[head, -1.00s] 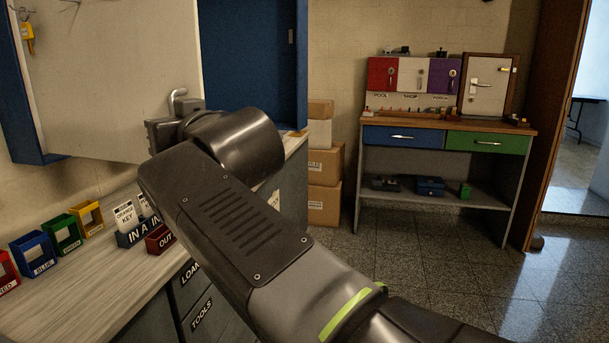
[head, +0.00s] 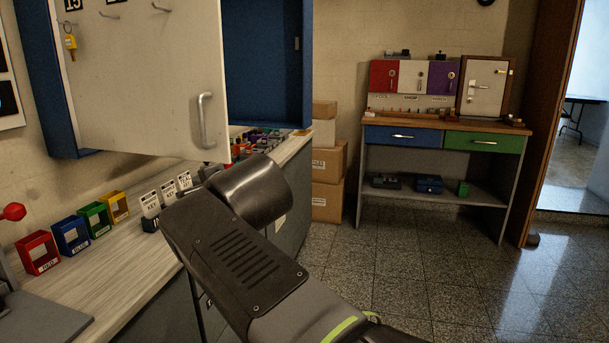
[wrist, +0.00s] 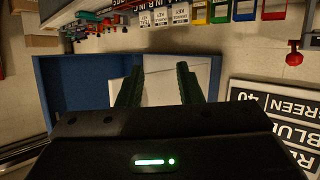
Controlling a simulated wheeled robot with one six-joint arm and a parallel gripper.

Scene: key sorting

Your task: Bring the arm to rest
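My arm (head: 235,262) reaches up from the bottom of the head view, its rounded wrist end over the counter's right part. In the head view my gripper is hidden behind the arm. In the wrist view my gripper (wrist: 157,80) shows two dark green fingers standing well apart with nothing between them. Behind the fingers, the wrist view shows the blue cabinet and its pale door upside down. The door (head: 150,80) stands open in the head view, and its metal handle (head: 206,120) is clear of my arm.
The counter (head: 110,285) holds red (head: 38,252), blue (head: 71,235), green and yellow bins, key cards and small coloured items. Cardboard boxes (head: 327,165) stand beyond it. A workbench (head: 440,125) with blue and green drawers stands at the back. The tiled floor at right is clear.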

